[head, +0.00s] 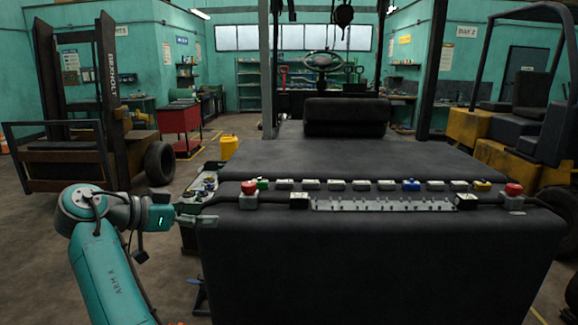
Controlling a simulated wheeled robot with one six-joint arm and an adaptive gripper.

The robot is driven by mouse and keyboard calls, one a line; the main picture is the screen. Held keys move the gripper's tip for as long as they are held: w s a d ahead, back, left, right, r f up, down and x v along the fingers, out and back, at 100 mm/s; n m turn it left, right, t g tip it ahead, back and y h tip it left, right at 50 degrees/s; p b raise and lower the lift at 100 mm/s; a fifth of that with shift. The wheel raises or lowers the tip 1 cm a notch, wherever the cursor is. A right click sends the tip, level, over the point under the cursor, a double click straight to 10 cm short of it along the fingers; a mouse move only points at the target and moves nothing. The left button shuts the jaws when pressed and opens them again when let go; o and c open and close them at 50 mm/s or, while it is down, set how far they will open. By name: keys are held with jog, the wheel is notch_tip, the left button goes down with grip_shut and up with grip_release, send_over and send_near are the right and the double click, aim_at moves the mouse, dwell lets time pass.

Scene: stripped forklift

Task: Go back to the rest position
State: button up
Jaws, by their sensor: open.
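My teal arm stands at the lower left of the head view. My gripper (192,212) points right at the left end of the dark forklift body (380,245). Its jaws are small here and look open, with nothing seen between them. The tips are close to the body's left upper corner; I cannot tell whether they touch. A red button (249,187) sits at the left and another red button (514,189) at the right.
A tray of small parts (186,200) stands just behind my gripper. A yellow canister (228,147) and a red cart (181,130) are farther back. Other forklifts stand at left (88,110) and right (520,125). Open floor lies at the left.

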jog(key=w+d+f+n+t+y, duration=0.1)
jog(key=d+f+n+y, duration=0.15)
jog(key=d+f, duration=0.75)
jog(key=w+d+f+n+t+y, duration=0.15)
jog(key=f+n, duration=0.25)
jog(key=f, duration=1.4)
jog(key=s+d+f+n+y, duration=0.2)
jog(key=s+d+f, duration=0.55)
jog(key=f, duration=0.35)
jog(key=s+d+f+n+y, duration=0.2)
jog(key=s+d+f, duration=0.55)
jog(key=f, duration=0.25)
jog(key=s+d+f+y, duration=0.1)
jog(key=s+d, duration=0.3)
jog(key=s, duration=0.8)
jog(key=s+d+f+y, duration=0.15)
jog(key=s+d, duration=0.25)
jog(key=s, duration=0.7)
jog(key=s+d+r+m+t, duration=0.1)
jog(key=s+d+r+t, duration=0.2)
jog(key=s+r, duration=1.7)
jog(key=shift+s+d+r, duration=0.15)
jog(key=shift+d, duration=0.15)
jog(key=shift+h, duration=0.25)
